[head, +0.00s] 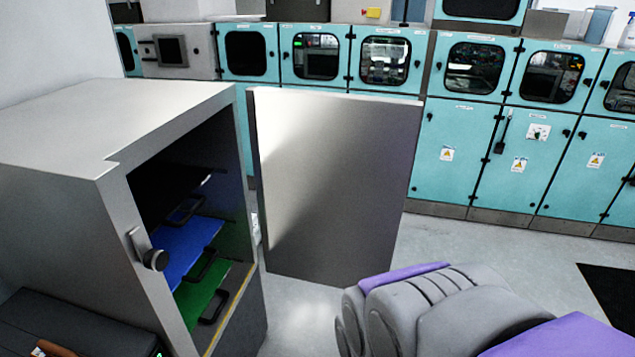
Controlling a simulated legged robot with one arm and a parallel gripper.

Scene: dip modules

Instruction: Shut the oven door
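The oven (70,130) is a grey metal cabinet at the left, with its front opening facing right. Its door (335,180) is a flat grey panel that stands wide open, swung out from the far side of the opening. A latch with a dark knob (150,256) sits on the near edge of the oven's front. Inside are a blue tray (190,250) and a green tray (205,295) with black handles. My grey and purple arm is at the lower right, in front of the door's lower right corner. My gripper's fingers cannot be made out.
Teal cabinets (470,155) with dark windows line the back wall. A dark case (70,325) lies at the lower left beside the oven. The grey floor (480,245) right of the door is clear, with a black mat (610,295) at the right edge.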

